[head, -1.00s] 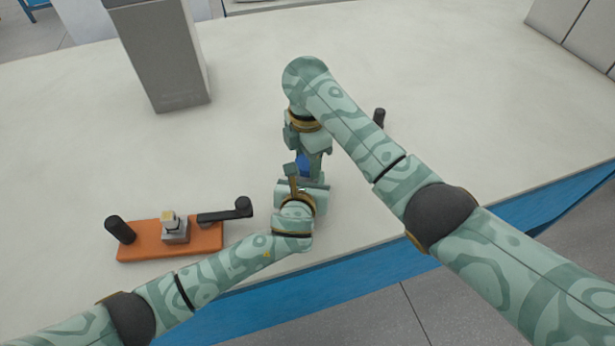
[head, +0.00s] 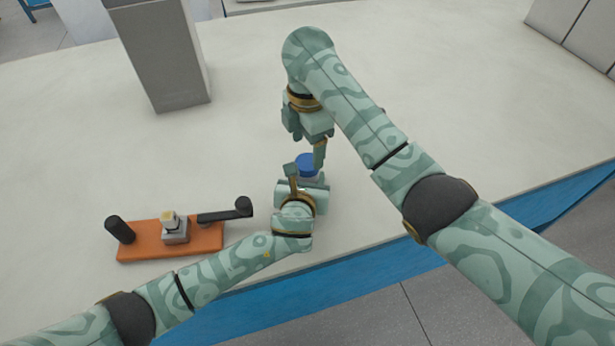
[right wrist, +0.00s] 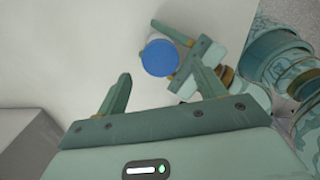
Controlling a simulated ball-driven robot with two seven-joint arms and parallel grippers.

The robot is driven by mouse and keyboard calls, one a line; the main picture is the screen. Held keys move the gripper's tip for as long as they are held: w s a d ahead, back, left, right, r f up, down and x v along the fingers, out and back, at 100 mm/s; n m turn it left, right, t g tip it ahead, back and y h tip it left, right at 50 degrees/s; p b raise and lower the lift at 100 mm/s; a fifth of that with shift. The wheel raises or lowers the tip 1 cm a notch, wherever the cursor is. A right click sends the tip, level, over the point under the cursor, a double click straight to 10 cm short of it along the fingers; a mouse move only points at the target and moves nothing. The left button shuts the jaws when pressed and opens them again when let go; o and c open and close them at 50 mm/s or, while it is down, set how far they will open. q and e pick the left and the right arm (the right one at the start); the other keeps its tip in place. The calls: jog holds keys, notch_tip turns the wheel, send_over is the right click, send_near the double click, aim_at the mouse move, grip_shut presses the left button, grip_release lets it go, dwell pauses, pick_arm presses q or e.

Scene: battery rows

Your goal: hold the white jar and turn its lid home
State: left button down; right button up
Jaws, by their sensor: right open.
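The blue lid (head: 307,162) sits on top of the white jar, seen from above; how tightly it is seated I cannot tell. In the right wrist view the lid (right wrist: 160,58) hides most of the jar (right wrist: 156,39), of which only a pale edge shows. My left gripper (head: 303,182) is low at the table, with its fingers closed about the jar's body. My right gripper (head: 312,153) is above the lid, pointing down. In the right wrist view its two fingers (right wrist: 165,85) stand wide apart, with nothing between them.
An orange board (head: 198,240) with a black post (head: 120,230), a grey block (head: 175,232) and a black handle (head: 226,214) lies left of the jar. A tall grey box (head: 160,60) stands at the back left.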

jog(key=shift+o, duration=0.3)
jog(key=o, duration=0.5)
notch_tip(320, 180, up, 12)
pick_arm(q)
jog(key=c, duration=0.6)
grip_release()
jog(key=shift+c, duration=0.2)
